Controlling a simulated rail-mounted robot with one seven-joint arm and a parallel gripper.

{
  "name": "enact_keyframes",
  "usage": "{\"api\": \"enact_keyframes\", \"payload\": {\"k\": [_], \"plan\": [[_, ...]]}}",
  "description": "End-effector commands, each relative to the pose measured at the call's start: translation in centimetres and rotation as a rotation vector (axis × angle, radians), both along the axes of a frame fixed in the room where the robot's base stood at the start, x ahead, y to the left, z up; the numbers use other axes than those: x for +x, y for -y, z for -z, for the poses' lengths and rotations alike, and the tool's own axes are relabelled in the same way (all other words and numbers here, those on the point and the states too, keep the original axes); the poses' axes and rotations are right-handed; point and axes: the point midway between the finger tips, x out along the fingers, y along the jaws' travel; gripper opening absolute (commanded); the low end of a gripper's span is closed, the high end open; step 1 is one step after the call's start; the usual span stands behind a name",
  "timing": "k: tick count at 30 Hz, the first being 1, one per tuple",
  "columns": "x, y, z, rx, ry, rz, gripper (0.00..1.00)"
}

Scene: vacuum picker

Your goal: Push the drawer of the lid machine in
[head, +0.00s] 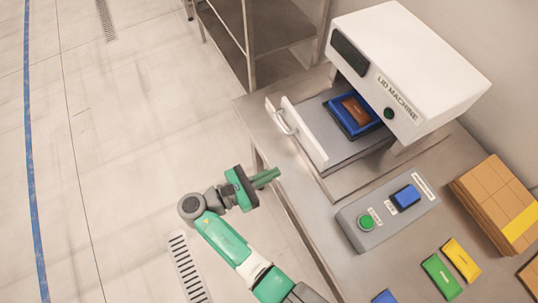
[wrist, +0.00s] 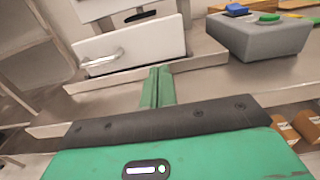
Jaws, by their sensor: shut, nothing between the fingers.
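The white lid machine (head: 410,70) stands on the steel table at the upper right of the head view. Its drawer (head: 302,133) is pulled out toward the table's front edge, with a metal handle (head: 284,120) on its white front. A blue tray (head: 341,120) with a brown item (head: 356,109) in it lies in the drawer. My green gripper (head: 268,178) is shut and empty, in front of the table edge and apart from the drawer. In the wrist view my closed fingers (wrist: 158,85) point toward the table, with the drawer front (wrist: 130,42) beyond them, up and to the left.
A grey control box (head: 385,220) with a green and a blue button stands on the table to the right of the drawer. Green and yellow packets (head: 461,258) and a cardboard stack (head: 497,200) lie farther right. The floor at left is clear.

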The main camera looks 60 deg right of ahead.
Motion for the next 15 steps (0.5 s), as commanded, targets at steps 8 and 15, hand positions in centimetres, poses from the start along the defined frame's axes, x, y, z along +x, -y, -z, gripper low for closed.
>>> {"api": "enact_keyframes", "payload": {"k": [8, 15], "plan": [[-3.1, 5.3, 0.2, -0.002, 0.001, 0.003, 0.00], [-4.7, 8.1, 0.2, -0.001, 0.002, 0.000, 0.00]]}}
